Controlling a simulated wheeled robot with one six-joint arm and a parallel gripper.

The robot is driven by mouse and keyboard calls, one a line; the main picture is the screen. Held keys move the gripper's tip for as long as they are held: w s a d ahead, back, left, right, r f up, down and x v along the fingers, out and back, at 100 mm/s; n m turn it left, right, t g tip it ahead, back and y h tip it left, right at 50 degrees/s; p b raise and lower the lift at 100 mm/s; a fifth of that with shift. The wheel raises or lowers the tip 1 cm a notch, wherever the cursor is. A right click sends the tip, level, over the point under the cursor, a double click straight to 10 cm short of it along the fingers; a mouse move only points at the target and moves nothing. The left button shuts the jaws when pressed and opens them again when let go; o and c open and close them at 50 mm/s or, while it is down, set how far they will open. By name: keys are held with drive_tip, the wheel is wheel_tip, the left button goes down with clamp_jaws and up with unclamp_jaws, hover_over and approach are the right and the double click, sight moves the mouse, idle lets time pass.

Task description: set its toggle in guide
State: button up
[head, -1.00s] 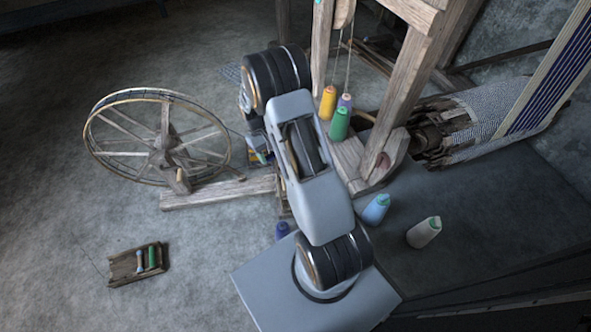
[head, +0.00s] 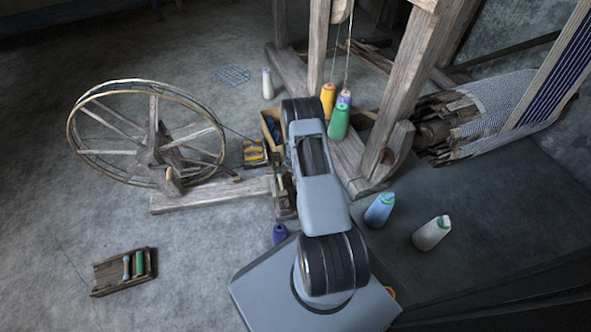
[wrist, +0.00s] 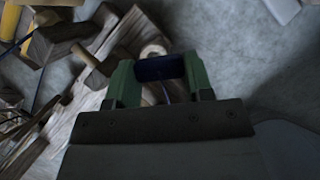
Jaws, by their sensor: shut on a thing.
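In the wrist view my gripper (wrist: 159,72), with two green fingers, is shut on a small dark blue cylinder (wrist: 160,67), which looks like the toggle. It lies crosswise between the fingers, and a thin blue thread (wrist: 166,92) hangs at it. Wooden parts (wrist: 120,40) lie just beyond and to the left of the fingers; I cannot tell which of them is the guide, or whether the toggle touches one. In the head view my arm hides the gripper and the toggle. The spinning wheel (head: 152,135) stands at left on its wooden base (head: 212,194).
A tray with yellow pieces (head: 255,152) and a wooden box (head: 270,128) lie left of my arm. The loom post (head: 400,95) rises at right.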

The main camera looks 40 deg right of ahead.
drive_tip(key=shift+w+a+f+n+t+y, duration=0.1)
drive_tip(key=shift+a+f+n+t+y, duration=0.1)
drive_tip(key=shift+a+n, duration=0.25)
drive_tip(key=shift+w+a+f+n+t+y, duration=0.15)
drive_tip(key=shift+a+n, duration=0.1)
drive_tip(key=shift+n, duration=0.4)
drive_tip(key=shift+f+b, duration=1.85)
drive_tip(key=shift+f, duration=0.5)
drive_tip(key=o, duration=1)
drive_tip(key=shift+c, duration=0.2)
drive_tip(key=p+v, duration=0.4)
drive_tip(key=v, duration=1)
drive_tip(key=shift+a+f, duration=0.1)
